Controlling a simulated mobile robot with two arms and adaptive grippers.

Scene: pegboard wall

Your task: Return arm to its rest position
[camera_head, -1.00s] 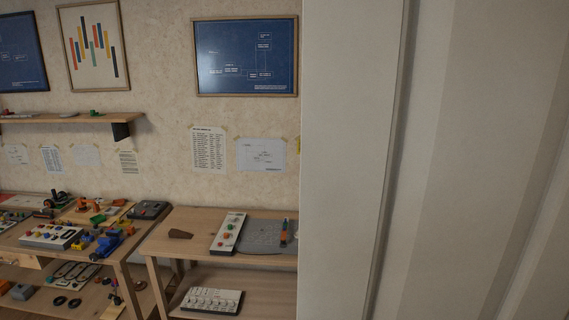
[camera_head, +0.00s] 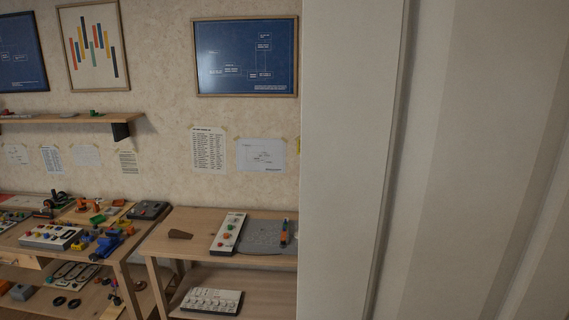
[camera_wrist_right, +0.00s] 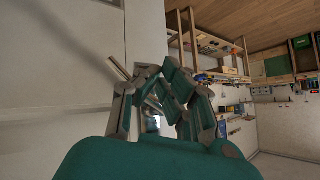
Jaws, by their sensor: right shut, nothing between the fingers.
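My right gripper (camera_wrist_right: 160,85) shows in the right wrist view, with teal and grey fingers. It is shut and empty, in front of a pale wall or panel (camera_wrist_right: 50,60) at the left of that view. No gripper shows in the head view. My left gripper is in neither view.
In the head view a large pale panel (camera_head: 440,160) fills the right side. Left of it stand a wooden table (camera_head: 200,240) with a button board (camera_head: 228,233), and a cluttered workbench (camera_head: 122,252). A shelf (camera_head: 80,118) hangs above. The right wrist view shows wooden shelving (camera_wrist_right: 215,45) at the right.

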